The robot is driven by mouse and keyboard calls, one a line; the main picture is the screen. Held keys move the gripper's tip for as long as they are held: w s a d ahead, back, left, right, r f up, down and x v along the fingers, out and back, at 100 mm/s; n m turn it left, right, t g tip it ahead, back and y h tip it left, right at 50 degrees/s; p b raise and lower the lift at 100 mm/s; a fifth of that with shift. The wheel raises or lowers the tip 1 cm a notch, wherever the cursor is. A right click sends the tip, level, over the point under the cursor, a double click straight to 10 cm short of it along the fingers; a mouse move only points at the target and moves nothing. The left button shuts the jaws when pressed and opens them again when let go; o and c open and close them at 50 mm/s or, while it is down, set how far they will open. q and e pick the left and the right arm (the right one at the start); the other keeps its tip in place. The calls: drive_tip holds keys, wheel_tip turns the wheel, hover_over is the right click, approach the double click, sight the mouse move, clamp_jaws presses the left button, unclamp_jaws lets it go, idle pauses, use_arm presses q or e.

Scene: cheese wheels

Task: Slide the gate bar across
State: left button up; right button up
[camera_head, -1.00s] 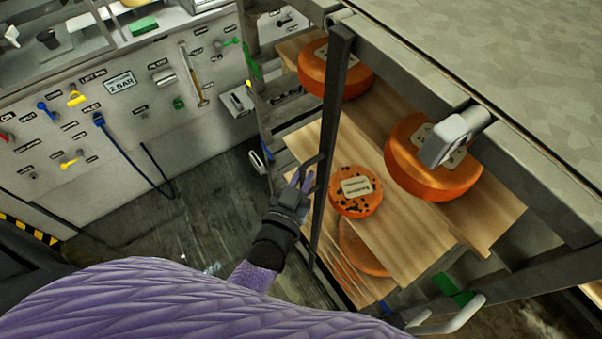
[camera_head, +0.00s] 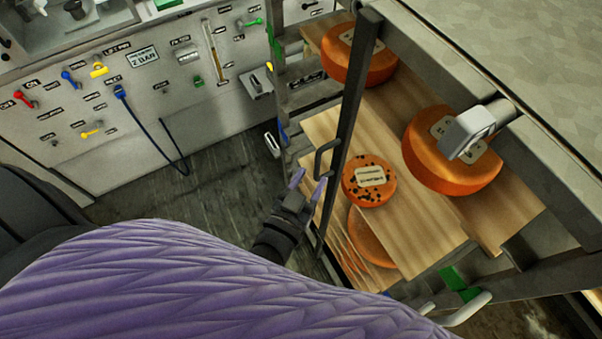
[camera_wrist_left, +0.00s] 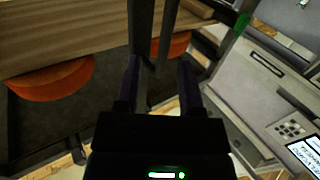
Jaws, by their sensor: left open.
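The gate bar (camera_head: 345,130) is a dark upright bar at the front of the cheese rack. A dark looped handle (camera_head: 319,161) sticks out from its left side. My left gripper (camera_head: 308,184) is open just below the handle, one finger close to the bar and the other farther left. In the left wrist view the open left gripper (camera_wrist_left: 160,72) has the dark bar (camera_wrist_left: 141,35) running down beside its left finger. Whether finger and bar touch I cannot tell. My right gripper is not in view.
Orange cheese wheels (camera_head: 450,160) sit on wooden boards (camera_head: 425,235) behind the bar. A grey latch-like block (camera_head: 468,130) sticks out under the rack's top (camera_head: 540,60). A panel (camera_head: 150,100) with coloured valves stands at the left. Open floor (camera_head: 225,165) lies between.

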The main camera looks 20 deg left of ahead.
use_arm(q)
drive_tip(key=s, duration=0.5)
drive_tip(key=shift+s+a, duration=0.2)
drive_tip(key=shift+s, duration=0.15)
drive_tip(key=shift+r, duration=0.1)
